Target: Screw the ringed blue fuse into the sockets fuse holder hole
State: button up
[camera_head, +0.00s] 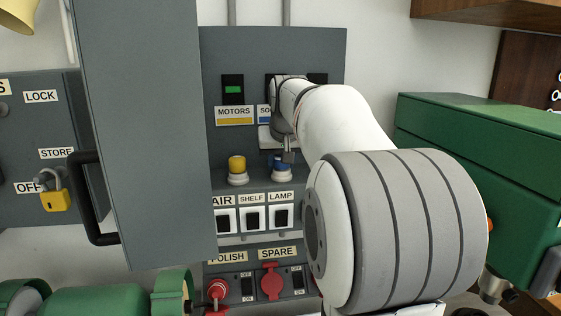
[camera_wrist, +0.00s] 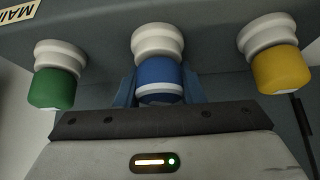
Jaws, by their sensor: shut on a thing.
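The blue fuse (camera_wrist: 159,80) carries a white ring and sits in line against a white round holder (camera_wrist: 158,41) on the grey panel. I cannot tell how deep its thread sits. My gripper (camera_wrist: 160,88) is shut on the blue fuse, with one blue finger on each side of it. In the head view the blue fuse (camera_head: 278,162) shows just below my gripper (camera_head: 287,153), above its white holder (camera_head: 281,176). The "SO..." label (camera_head: 264,112) above it is partly hidden by my arm.
A yellow fuse (camera_head: 237,163) stands left of the blue one under the "MOTORS" label (camera_head: 234,112). A green fuse (camera_wrist: 52,88) shows in the wrist view. The open grey cabinet door (camera_head: 145,130) stands left. Switches (camera_head: 253,217) lie below. A green box (camera_head: 480,150) stands right.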

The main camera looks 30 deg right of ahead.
jog(key=shift+f+m+h, duration=0.2)
jog(key=shift+m+h, duration=0.2)
jog(key=shift+m, duration=0.3)
jog(key=shift+s+d+m+g+h, duration=0.15)
jog(key=shift+m+g+h, duration=0.25)
jog(key=shift+m, duration=0.5)
jog(key=shift+m+g+h, duration=0.4)
jog(key=shift+m, duration=0.4)
jog(key=o, duration=0.5)
jog(key=shift+s+r, duration=0.1)
jog(key=shift+o, duration=0.2)
jog(key=shift+n+t+y, duration=0.4)
jog(key=shift+n, duration=0.4)
